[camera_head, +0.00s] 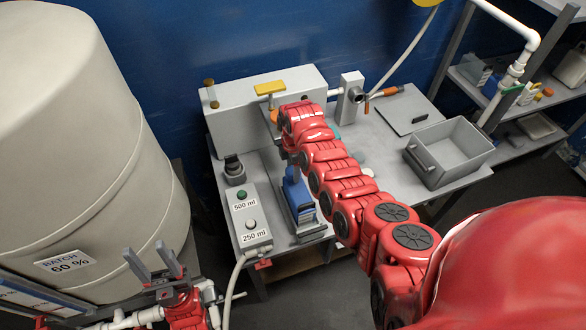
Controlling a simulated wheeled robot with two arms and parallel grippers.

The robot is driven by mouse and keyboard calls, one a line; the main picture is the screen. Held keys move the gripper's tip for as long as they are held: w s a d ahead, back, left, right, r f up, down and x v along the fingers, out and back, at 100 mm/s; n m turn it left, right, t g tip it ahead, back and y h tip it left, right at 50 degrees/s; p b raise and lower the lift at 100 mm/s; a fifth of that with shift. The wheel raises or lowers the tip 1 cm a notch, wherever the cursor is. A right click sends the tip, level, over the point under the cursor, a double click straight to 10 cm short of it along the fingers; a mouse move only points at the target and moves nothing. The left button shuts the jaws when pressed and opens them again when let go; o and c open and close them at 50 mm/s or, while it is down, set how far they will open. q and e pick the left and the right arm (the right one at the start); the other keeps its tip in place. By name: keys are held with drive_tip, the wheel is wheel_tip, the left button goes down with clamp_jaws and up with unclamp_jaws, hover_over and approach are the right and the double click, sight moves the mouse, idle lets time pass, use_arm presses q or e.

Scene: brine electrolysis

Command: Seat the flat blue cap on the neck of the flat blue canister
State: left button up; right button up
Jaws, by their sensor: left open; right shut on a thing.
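The flat blue canister (299,198) stands upright at the front of the bench, on or against a grey holder (306,229). My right arm crosses from the lower right, and its wrist is above the canister's far end. The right gripper (296,169) is small and partly covered by the arm. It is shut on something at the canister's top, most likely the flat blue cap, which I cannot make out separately. Whether the cap touches the neck is hidden. My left gripper (154,262) is open and empty, low at the left beside the tank, well away from the canister.
A button box (247,217) marked 500 ml and 250 ml stands left of the canister. A dark-topped fitting (234,168) is behind it. A grey bin (450,150) and flat plate (403,110) are on the right. A large beige tank (90,150) fills the left.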

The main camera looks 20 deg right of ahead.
drive_tip(key=shift+f+b, duration=0.55)
drive_tip(key=shift+f, duration=0.4)
idle(0.5)
drive_tip(key=o, duration=1.4)
drive_tip(key=shift+r, duration=0.1)
drive_tip(key=shift+r+p, duration=2.9)
drive_tip(key=shift+r, duration=0.6)
drive_tip(key=shift+f, duration=0.1)
